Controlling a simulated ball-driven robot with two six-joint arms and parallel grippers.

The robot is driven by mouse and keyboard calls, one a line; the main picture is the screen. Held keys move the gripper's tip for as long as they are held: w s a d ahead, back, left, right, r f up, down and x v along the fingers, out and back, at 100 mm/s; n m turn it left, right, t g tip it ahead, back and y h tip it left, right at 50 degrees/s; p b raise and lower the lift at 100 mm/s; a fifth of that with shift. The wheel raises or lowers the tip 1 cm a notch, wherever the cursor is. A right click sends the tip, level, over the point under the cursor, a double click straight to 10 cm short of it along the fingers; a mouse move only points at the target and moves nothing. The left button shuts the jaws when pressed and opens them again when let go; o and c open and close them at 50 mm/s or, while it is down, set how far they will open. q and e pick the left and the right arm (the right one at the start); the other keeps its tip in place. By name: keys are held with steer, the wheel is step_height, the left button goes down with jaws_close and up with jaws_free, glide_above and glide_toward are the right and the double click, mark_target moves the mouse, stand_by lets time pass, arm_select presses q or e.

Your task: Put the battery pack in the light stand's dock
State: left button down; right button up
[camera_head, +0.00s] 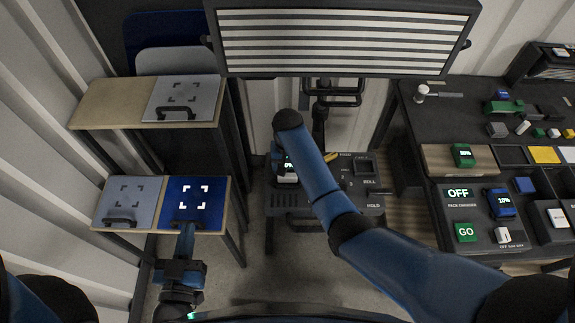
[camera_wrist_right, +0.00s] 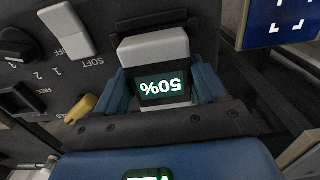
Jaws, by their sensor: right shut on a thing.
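The battery pack (camera_wrist_right: 158,65) has a light grey body and a dark display reading 50%, upside down in the right wrist view. My right gripper (camera_wrist_right: 165,88) is shut on it, with a blue finger on each side. In the head view the pack (camera_head: 287,175) is at the left of the light stand's control box (camera_head: 325,198), partly hidden by my right arm. The pack is at a dark recess of the box; I cannot tell if it is seated. The light stand's striped lamp panel (camera_head: 345,42) is above. My left gripper (camera_head: 186,232) is at the blue panel's handle; its jaws are unclear.
The blue panel (camera_head: 195,200) and a grey panel (camera_head: 128,200) lie on a low shelf at left. A higher shelf (camera_head: 105,103) holds another grey panel. The right bench has a pack charger (camera_head: 464,212) with a 10% pack (camera_head: 502,203). A yellow lever (camera_wrist_right: 82,108) is beside my right gripper.

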steer(key=shift+f+b, duration=0.3)
steer(key=shift+f, duration=0.15)
stand_by(0.4)
steer(key=o, duration=1.4)
steer(key=shift+r, duration=0.6)
step_height(320, 180, up, 8)
steer(key=shift+r+b, duration=0.1)
steer(key=shift+b, duration=0.45)
steer(key=shift+r, duration=0.75)
